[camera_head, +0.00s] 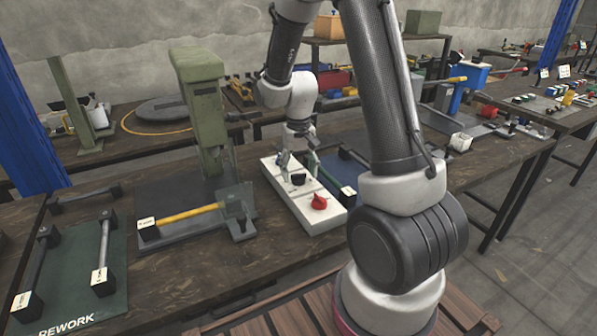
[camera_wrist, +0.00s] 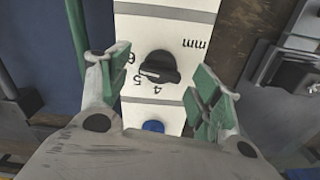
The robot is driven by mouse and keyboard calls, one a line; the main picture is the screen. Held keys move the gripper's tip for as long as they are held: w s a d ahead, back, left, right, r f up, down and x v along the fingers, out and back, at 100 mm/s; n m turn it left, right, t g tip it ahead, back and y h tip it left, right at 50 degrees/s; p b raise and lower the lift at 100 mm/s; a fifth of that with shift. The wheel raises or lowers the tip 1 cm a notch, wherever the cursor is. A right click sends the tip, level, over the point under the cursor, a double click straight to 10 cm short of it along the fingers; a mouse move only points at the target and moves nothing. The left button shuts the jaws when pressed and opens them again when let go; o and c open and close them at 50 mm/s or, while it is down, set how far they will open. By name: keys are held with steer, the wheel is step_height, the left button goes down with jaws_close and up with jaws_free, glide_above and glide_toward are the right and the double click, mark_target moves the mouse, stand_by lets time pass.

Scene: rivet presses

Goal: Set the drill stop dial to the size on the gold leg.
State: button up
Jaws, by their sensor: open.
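The dial is a black knob (camera_wrist: 158,68) on a white panel with "mm" and the numbers 4, 5 and 6 in the wrist view. Its pale mark points left, between 5 and 6; I cannot tell which is nearer. The knob also shows in the head view (camera_head: 298,179). My gripper (camera_wrist: 164,75) is open, its green-padded fingers to either side of the knob, apart from it as far as I can see. In the head view my gripper (camera_head: 298,158) is above the panel. The gold leg (camera_head: 190,213) lies at the press, with a white tag (camera_head: 148,222) too small to read.
The white panel (camera_head: 322,220) also bears a red knob (camera_head: 319,201) and a blue button (camera_wrist: 153,126). A green press (camera_head: 205,110) stands left of it. A green REWORK mat (camera_head: 110,270) with grey tagged legs lies at the far left. A blue mat (camera_head: 345,168) lies right.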

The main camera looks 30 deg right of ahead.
mark_target(299, 174)
step_height(299, 174, up, 11)
steer(key=shift+r, duration=0.2)
stand_by(0.5)
steer(key=s+r+t, duration=0.1)
steer(key=s+r, duration=0.2)
steer(key=s, duration=0.4)
steer(key=s+r+n+t, duration=0.1)
steer(key=s+r, duration=0.3)
steer(key=s, duration=0.4)
steer(key=s+d+r+n+t, duration=0.1)
steer(key=s+r+t, duration=0.1)
steer(key=s+r, duration=0.2)
steer(key=s, duration=0.3)
steer(key=shift+s+r, duration=0.25)
steer(key=shift+s, duration=0.15)
steer(key=shift+c, duration=0.4)
